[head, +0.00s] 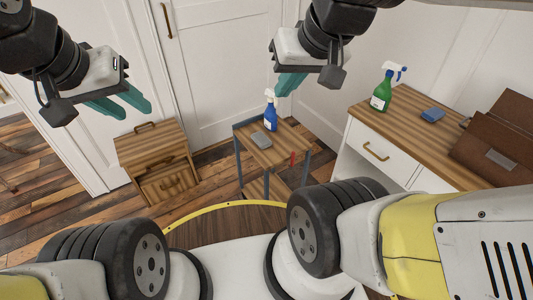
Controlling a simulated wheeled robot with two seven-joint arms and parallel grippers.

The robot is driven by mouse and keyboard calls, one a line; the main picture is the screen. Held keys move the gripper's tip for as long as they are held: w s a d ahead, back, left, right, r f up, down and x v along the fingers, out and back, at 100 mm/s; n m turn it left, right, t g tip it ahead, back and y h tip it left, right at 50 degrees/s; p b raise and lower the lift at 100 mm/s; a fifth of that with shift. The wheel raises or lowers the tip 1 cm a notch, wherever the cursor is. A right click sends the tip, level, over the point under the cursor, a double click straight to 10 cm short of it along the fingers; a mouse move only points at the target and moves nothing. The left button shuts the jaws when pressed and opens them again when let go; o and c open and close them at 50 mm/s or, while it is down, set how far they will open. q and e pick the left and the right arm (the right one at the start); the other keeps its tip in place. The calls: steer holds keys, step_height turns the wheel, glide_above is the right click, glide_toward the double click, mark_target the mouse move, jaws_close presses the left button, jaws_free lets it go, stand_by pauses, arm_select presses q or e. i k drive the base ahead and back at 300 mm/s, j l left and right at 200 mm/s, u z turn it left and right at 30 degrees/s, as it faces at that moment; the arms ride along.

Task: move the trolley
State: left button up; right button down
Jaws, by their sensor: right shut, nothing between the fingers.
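The trolley (270,155) is a small wood-topped cart with blue-grey legs, standing on the floor in the middle of the head view. A blue spray bottle (270,115) with a white nozzle and a grey block (261,140) stand on its top. A red part (292,158) shows at its right side. My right gripper (281,94) is shut and empty, above and behind the trolley's top in the picture and apart from it. My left gripper (134,112) is open and empty, well left of the trolley. The trolley's lower front is partly hidden by my own body.
A wooden drawer unit (155,146) stands left of the trolley. A white cabinet (375,153) with a wooden top stands to the right, bearing a green spray bottle (381,94), a blue sponge (432,115) and a brown box (495,140). White doors (215,60) stand behind. Plank floor (50,188) is open at left.

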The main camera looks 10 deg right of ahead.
mark_target(285, 139)
steer(key=i+j, duration=0.1)
steer(key=i, duration=0.4)
steer(key=i+j, duration=0.15)
steer(key=i, duration=0.3)
steer(key=i+j, duration=0.1)
steer(key=i, duration=0.4)
